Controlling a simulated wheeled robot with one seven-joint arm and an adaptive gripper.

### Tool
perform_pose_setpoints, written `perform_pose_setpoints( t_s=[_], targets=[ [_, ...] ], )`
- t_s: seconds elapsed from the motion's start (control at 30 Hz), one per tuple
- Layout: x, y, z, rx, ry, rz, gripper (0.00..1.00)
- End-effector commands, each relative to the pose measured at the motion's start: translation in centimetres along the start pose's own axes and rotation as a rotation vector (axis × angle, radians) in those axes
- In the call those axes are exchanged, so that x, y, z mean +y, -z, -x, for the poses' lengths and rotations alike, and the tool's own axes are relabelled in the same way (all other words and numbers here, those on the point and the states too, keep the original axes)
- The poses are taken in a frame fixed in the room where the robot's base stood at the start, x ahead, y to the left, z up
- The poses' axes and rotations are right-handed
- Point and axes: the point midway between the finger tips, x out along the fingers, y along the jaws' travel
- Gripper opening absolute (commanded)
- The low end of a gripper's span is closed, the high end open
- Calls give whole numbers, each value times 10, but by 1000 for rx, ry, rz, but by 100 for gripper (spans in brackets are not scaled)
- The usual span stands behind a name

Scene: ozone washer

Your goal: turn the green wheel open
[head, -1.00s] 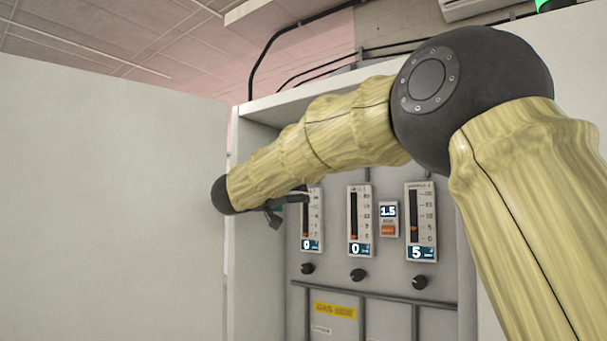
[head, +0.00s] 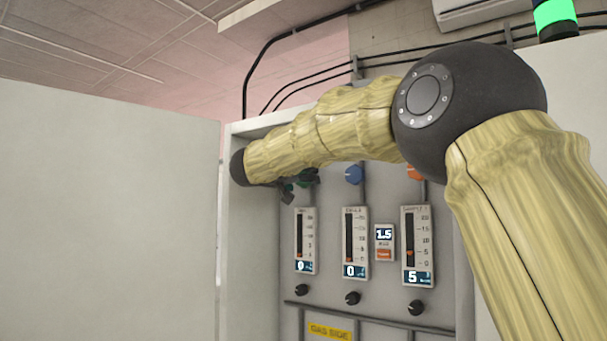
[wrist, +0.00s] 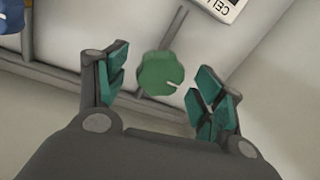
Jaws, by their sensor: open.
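The green wheel (wrist: 160,73) is a scalloped knob with a pale mark on its rim, seen in the wrist view. My gripper (wrist: 163,82) is open, with one green-padded finger on each side of the wheel. Gaps show between the wheel and both fingers, so it is not gripped. How deep the wheel sits between the fingers is hard to tell. In the head view my gripper (head: 290,190) is small and dark at the upper left of the panel, above the left gauge. There it mixes with the wheel, which I cannot separate clearly.
A blue knob (head: 353,174) and an orange knob (head: 414,173) sit to the right in the same row. Below are the left gauge (head: 305,240), other gauges and black knobs (head: 352,298). The cabinet's side wall (head: 243,240) stands close left of my gripper.

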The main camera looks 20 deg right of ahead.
Motion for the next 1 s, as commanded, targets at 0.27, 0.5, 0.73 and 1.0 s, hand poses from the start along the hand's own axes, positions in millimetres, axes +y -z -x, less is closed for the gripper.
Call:
perform_pose_setpoints(
  t_s=[0.27, 0.5, 0.73, 1.0],
  targets=[
    [1, 0, -18, 0, -1, 0, 68],
    [1, -1, -18, 0, -1, -1, 68],
    [1, -1, -18, 0, -1, 0, 32],
    [1, -1, -18, 0, -1, -7, 22]
  ],
)
